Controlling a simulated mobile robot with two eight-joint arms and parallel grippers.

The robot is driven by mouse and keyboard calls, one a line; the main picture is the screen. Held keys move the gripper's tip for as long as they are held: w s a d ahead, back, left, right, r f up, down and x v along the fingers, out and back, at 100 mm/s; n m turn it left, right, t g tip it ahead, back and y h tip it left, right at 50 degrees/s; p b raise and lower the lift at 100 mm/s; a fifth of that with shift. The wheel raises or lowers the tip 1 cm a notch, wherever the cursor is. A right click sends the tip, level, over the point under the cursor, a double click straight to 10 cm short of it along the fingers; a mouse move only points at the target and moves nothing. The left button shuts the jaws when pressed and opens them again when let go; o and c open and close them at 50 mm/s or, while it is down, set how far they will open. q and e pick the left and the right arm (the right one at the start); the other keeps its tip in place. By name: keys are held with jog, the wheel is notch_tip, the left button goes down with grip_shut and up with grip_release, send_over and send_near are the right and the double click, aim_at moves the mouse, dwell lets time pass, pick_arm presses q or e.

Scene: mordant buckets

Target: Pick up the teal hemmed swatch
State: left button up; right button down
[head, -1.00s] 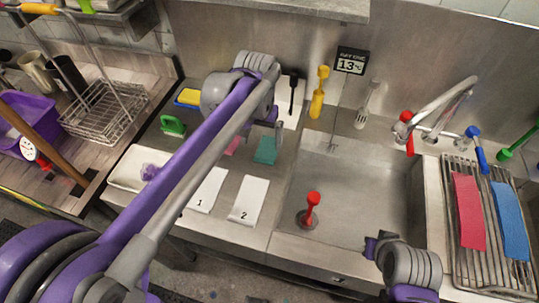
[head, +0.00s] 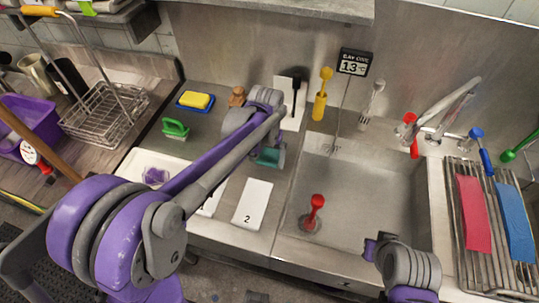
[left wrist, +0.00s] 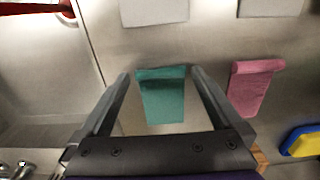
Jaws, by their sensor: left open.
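The teal hemmed swatch (head: 269,158) lies flat on the steel counter left of the sink, partly hidden by my left arm in the head view. In the left wrist view the teal swatch (left wrist: 163,98) shows between the two fingers, with a darker band near its top hem. My left gripper (left wrist: 160,73) is open and empty, above the swatch; I cannot tell how high. In the head view its fingers are mostly hidden behind the wrist. Part of my right arm shows at the sink's front right, but its jaws cannot be made out.
A pink swatch (left wrist: 252,86) lies beside the teal one. Cards, one marked 2 (head: 253,204), lie in front. A yellow sponge on a blue dish (head: 195,101) and a green brush (head: 175,127) stand left. The sink (head: 370,195) holds a red-handled plunger (head: 315,207).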

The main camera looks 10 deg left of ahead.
pick_arm(q)
jog(key=shift+f, duration=0.3)
jog(key=c, duration=1.2)
jog(key=shift+o, duration=0.2)
jog(key=shift+r, duration=0.1)
